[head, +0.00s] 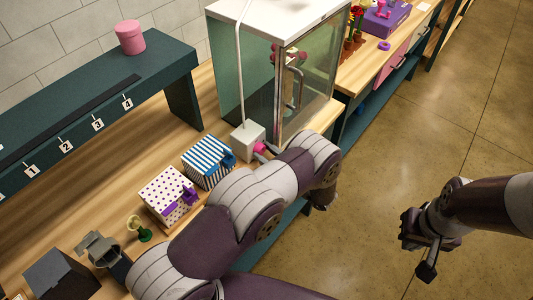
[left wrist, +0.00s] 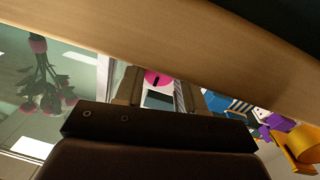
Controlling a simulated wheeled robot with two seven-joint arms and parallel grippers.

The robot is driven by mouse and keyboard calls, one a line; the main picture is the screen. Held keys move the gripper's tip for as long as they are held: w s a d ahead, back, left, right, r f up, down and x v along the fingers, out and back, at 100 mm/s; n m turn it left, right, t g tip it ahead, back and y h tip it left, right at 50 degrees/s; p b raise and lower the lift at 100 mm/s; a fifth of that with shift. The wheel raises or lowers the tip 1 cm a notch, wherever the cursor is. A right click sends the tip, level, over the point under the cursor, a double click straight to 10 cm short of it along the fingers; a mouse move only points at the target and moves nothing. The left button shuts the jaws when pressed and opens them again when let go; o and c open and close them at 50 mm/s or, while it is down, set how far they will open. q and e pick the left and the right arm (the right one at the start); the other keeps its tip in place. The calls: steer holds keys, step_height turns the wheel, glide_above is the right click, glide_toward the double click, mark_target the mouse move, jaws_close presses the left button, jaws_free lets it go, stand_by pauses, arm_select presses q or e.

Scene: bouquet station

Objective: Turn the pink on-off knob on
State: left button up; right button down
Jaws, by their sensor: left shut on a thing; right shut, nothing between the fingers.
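The pink on-off knob (head: 259,148) sits on the front of a small white box (head: 247,139) beside the glass cabinet. In the left wrist view the round pink knob (left wrist: 157,76) shows between the fingers of my left gripper (left wrist: 157,90), with a dark mark on its face. The left gripper is shut on the knob; in the head view my own arm mostly hides it. Whether the knob is turned cannot be told. My right gripper (head: 427,268) is shut and empty, over the floor at the right, far from the knob.
A glass cabinet (head: 247,76) with flowers inside stands behind the white box. A blue-striped box (head: 206,163), a purple-dotted box (head: 166,195) and a green-footed cup (head: 142,231) stand along the wooden counter. A pink canister (head: 130,37) is on the dark shelf. The floor at right is clear.

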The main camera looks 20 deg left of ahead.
arm_select(q)
steer(key=m+b, duration=0.1)
steer(key=m, duration=0.1)
steer(key=shift+m+b, duration=0.3)
steer(key=shift+b, duration=0.05)
steer(key=shift+r+m+g+b, duration=0.1)
steer(key=shift+m+g+b, duration=0.35)
steer(key=shift+m, duration=1.45)
steer(key=shift+w, duration=0.1)
steer(key=o, duration=0.8)
steer(key=shift+c, duration=0.2)
steer(key=shift+d, duration=0.1)
